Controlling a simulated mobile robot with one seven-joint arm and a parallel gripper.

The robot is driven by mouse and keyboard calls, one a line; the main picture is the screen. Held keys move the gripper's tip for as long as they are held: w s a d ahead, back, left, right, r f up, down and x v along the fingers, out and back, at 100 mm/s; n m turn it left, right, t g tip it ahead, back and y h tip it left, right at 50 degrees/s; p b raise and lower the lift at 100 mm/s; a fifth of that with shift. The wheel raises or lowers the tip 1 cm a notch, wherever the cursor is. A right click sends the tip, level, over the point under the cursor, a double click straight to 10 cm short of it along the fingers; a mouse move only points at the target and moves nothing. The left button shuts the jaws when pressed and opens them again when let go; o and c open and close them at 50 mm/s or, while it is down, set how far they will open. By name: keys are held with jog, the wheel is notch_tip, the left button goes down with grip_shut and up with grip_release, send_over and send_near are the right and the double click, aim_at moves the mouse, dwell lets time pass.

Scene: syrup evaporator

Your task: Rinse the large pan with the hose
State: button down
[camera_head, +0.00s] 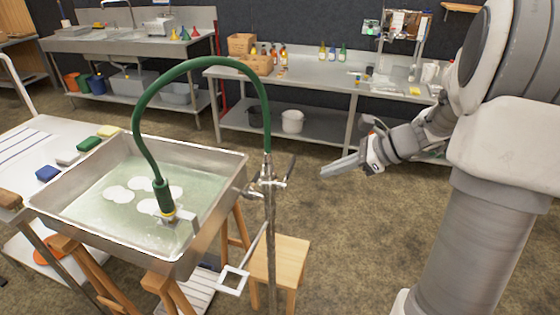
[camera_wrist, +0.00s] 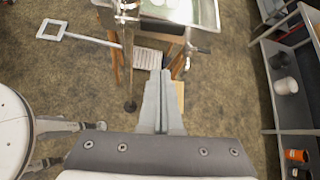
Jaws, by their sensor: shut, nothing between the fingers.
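The large pan (camera_head: 105,228) is a rectangular steel tray on wooden legs at the left in the head view. It holds pale greenish liquid with several white round patches. The green hose (camera_head: 200,62) arches from a metal standpipe (camera_head: 268,215) at the pan's right side, and its nozzle (camera_head: 164,198) hangs over the pan. A lever handle (camera_head: 290,168) is on the standpipe's top. My gripper (camera_head: 340,166) is shut and empty, right of the standpipe and apart from it. In the wrist view my gripper (camera_wrist: 164,85) points toward the pan's stand, and a pan corner (camera_wrist: 205,14) shows at the top.
A wooden stool (camera_head: 280,262) stands beside the standpipe. A square-ended metal bar (camera_head: 233,280) juts out low there. A steel bench (camera_head: 320,78) with bottles and a sink counter (camera_head: 130,42) line the back. A white table with sponges (camera_head: 88,144) is at left. Floor between is clear.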

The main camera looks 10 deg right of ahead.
aim_at(289, 173)
jog(key=b+x, duration=0.2)
jog(key=x, duration=0.8)
jog(key=shift+s+r+p, duration=0.15)
jog(key=shift+r+p, duration=0.35)
jog(key=shift+r, duration=1.35)
